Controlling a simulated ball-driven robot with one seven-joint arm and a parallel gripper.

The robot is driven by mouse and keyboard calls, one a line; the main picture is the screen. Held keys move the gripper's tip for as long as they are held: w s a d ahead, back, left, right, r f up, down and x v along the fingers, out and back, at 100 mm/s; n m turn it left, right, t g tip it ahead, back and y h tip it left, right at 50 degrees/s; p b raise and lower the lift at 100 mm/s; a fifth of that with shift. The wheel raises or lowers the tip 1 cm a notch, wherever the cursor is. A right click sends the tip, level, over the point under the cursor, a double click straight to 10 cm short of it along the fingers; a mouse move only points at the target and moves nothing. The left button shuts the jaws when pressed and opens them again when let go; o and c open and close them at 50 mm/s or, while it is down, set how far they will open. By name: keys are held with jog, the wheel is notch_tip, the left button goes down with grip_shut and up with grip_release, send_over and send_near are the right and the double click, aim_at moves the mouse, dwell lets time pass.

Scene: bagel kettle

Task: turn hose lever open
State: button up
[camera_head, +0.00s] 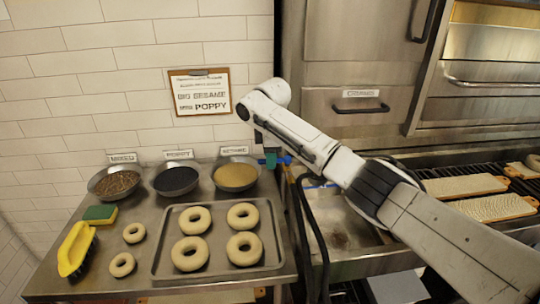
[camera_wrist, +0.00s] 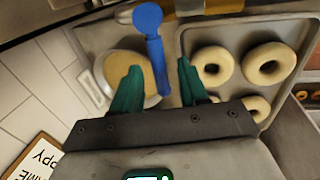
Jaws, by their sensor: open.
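The blue hose lever (camera_wrist: 152,37) has a round end and a straight handle in the wrist view. Its handle reaches down toward the space between the two green fingers of my gripper (camera_wrist: 159,68). The fingers are open, one to each side of the handle's lower end. I cannot tell whether either touches it. A brass-coloured pipe (camera_wrist: 205,6) runs beside the lever at the top. In the head view my gripper (camera_head: 269,160) is small beside the sink's left edge, with a bit of the blue lever (camera_head: 285,160) to its right. A dark hose (camera_head: 312,222) hangs below.
A tray of bagels (camera_head: 217,266) lies on the steel table, left of the sink (camera_head: 338,232). Seed bowls (camera_head: 235,175) stand along the table's back, close to my gripper. A sign (camera_head: 201,92) hangs on the tiled wall. Boards (camera_head: 465,186) lie at right.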

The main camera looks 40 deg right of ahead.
grip_shut()
dwell(0.4)
